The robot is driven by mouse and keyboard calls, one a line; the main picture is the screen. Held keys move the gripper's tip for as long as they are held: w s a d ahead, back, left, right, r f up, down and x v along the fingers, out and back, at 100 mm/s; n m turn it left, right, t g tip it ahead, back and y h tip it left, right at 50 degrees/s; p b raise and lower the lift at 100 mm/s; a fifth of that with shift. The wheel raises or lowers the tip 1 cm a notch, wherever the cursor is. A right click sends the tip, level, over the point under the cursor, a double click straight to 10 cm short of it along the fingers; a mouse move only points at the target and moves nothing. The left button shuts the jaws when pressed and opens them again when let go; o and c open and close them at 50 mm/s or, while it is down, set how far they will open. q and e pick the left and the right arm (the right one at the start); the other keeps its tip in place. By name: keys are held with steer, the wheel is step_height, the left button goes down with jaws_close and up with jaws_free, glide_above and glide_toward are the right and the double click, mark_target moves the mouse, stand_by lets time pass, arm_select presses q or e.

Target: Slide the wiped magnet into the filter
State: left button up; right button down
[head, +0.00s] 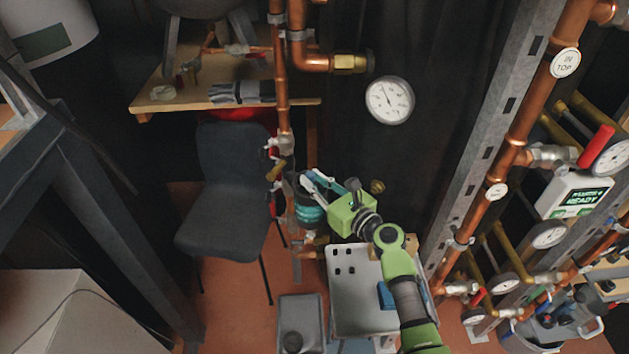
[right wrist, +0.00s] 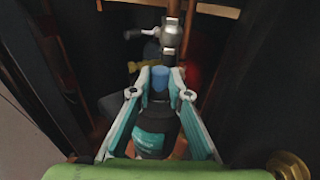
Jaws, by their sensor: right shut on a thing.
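My right gripper (head: 308,180) reaches in from the lower right over the filter (head: 309,213), a dark cylinder with a teal band by the copper pipes. In the right wrist view, my right gripper (right wrist: 160,78) is shut on the magnet, of which a blue cylindrical end (right wrist: 160,80) shows between the fingertips. The dark filter body with a teal label (right wrist: 152,142) shows between the fingers. How far the magnet sits inside the filter is hidden. My left gripper is not in view.
A grey chair (head: 232,180) stands left of the filter. A metal cart (head: 350,310) with a blue item (head: 386,295) stands below my right arm, beside a grey bin (head: 300,312). A vertical copper pipe (head: 281,90) and a gauge (head: 389,100) are close by.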

steer(key=c, duration=1.8)
jaws_free()
steer(key=shift+s+f, duration=0.1)
steer(key=shift+f, duration=0.05)
steer(key=shift+f, duration=0.15)
steer(key=v, duration=1.2)
steer(key=shift+r, duration=0.4)
